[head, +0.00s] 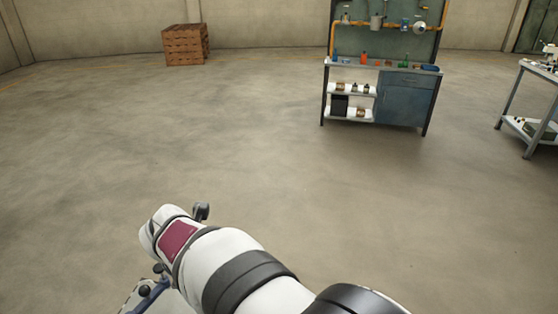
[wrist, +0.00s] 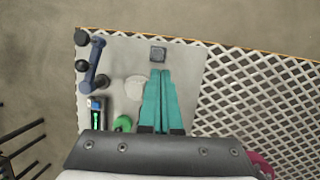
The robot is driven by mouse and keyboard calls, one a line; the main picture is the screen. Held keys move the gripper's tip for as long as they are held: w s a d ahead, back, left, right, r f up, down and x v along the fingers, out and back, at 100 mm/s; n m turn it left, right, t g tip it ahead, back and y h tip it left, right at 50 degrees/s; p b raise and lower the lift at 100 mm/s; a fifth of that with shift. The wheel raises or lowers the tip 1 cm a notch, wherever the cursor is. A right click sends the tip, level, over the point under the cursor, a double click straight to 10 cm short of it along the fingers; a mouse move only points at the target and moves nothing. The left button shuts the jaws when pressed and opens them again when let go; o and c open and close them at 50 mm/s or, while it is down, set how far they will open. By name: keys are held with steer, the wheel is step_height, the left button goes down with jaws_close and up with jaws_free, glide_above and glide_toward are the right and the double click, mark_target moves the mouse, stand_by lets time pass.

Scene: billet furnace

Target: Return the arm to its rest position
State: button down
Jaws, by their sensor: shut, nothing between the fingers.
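My gripper (wrist: 160,73) shows in the wrist view as two teal fingers side by side, shut together with nothing between them. It points over a grey plate beside a white lattice surface. In the head view my white arm with black bands and a dark red panel reaches from the bottom right toward the lower left. The fingers cannot be made out in that view.
In the wrist view a small dark square block (wrist: 158,54), a pale disc (wrist: 136,88), a blue bar with dark knobs (wrist: 96,62) and a green round thing (wrist: 123,123) surround the fingers. A workbench (head: 405,98), wooden crate (head: 185,45) and side table (head: 540,70) stand beyond open floor.

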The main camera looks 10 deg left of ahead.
steer(key=s+d+r+m+g+h, duration=0.1)
steer(key=d+r+m, duration=0.1)
steer(key=d+m, duration=0.65)
steer(key=s+d+r+m+g, duration=0.1)
steer(key=s+d+r+m, duration=0.1)
steer(key=d+m, duration=0.65)
steer(key=s+d+m+g, duration=0.1)
steer(key=s+d+m, duration=0.4)
steer(key=m, duration=0.7)
steer(key=s+d+f+m+y, duration=0.1)
steer(key=s+d+m, duration=0.5)
steer(key=s+m, duration=0.4)
steer(key=m, duration=0.3)
steer(key=shift+d+f+g+y, duration=0.25)
steer(key=shift+d+g+y, duration=0.05)
steer(key=shift+g, duration=0.1)
